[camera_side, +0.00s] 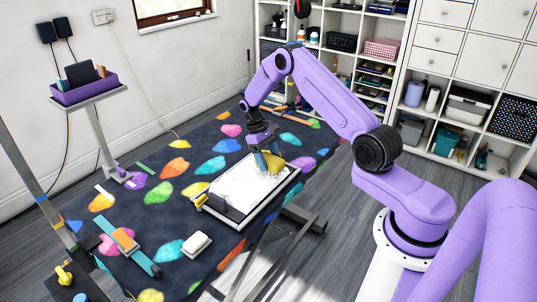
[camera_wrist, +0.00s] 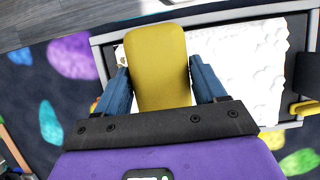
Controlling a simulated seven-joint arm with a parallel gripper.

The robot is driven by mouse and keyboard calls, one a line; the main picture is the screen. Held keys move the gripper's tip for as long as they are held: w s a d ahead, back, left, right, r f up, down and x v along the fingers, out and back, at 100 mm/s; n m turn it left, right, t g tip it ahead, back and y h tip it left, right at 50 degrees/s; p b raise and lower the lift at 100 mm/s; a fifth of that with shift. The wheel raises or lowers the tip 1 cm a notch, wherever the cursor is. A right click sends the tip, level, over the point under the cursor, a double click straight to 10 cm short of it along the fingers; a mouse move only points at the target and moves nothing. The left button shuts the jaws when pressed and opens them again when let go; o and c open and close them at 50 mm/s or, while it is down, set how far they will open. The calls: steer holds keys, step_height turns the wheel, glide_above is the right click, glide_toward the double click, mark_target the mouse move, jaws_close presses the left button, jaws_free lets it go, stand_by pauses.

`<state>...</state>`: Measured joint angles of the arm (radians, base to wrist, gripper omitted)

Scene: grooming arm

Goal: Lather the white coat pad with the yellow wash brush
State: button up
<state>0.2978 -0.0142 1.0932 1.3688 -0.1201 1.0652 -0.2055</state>
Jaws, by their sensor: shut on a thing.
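The white coat pad (camera_side: 240,188) lies in a pale-framed tray (camera_side: 219,212) on the dark patterned table. My gripper (camera_side: 264,158) is over the pad's far right part, shut on the yellow wash brush (camera_side: 274,163). White bristles or foam show under the brush at the pad's surface; I cannot tell which. In the wrist view the brush (camera_wrist: 157,66) sits between the two blue fingers of my gripper (camera_wrist: 160,80). The pad (camera_wrist: 245,65) shows behind it with a bumpy white surface. The brush's underside is hidden there.
The table mat (camera_side: 170,225) has bright paw-like spots. A white block (camera_side: 197,244) lies near the tray, and a teal strap-like tool (camera_side: 128,248) lies at left. A purple bin (camera_side: 84,88) stands on a post at the back left. Shelves (camera_side: 470,110) line the back right.

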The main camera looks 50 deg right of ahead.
steer(key=shift+f, duration=1.05)
stand_by(0.4)
steer(key=shift+d, duration=2.25)
steer(key=shift+s, duration=0.1)
steer(key=shift+a+f, duration=0.1)
steer(key=shift+a, duration=2.35)
